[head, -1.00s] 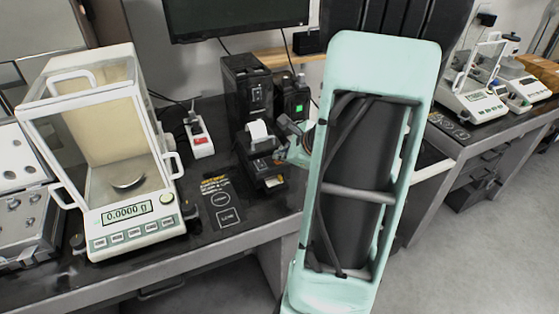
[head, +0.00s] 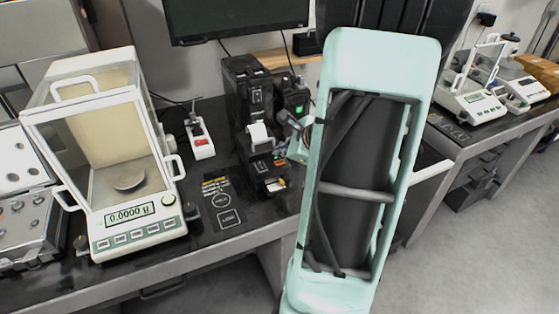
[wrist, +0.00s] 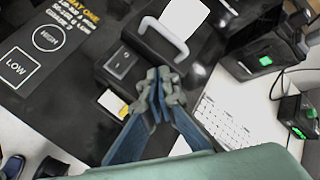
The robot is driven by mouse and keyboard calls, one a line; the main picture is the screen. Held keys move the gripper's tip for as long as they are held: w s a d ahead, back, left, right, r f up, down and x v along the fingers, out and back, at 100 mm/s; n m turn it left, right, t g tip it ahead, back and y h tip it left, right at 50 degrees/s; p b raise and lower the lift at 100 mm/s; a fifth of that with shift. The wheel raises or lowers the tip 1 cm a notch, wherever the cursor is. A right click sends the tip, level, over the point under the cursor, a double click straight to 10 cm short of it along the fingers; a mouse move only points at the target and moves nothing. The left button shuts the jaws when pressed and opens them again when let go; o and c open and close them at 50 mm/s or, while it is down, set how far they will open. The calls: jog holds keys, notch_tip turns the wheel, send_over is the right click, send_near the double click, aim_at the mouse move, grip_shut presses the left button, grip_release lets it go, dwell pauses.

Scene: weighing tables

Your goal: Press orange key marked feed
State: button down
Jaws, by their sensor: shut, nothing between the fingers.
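The black label printer (head: 262,165) stands on the dark table in the head view, with white paper at its top. In the wrist view, my gripper (wrist: 152,93) is shut and empty over the black printer body (wrist: 140,45). Its fingers cover part of the printer there, and I cannot make out the orange key. I cannot tell whether the fingertips touch anything.
A balance with a glass draft shield (head: 130,215) stands at left, reading 0.0000. A power strip (head: 201,143) lies behind. A black device with a green light (head: 297,103) stands close right of the printer.

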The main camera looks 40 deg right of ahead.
aim_at(281, 164)
jog(key=shift+r+p, duration=1.5)
jog(key=shift+r, duration=0.75)
jog(key=shift+f, duration=0.1)
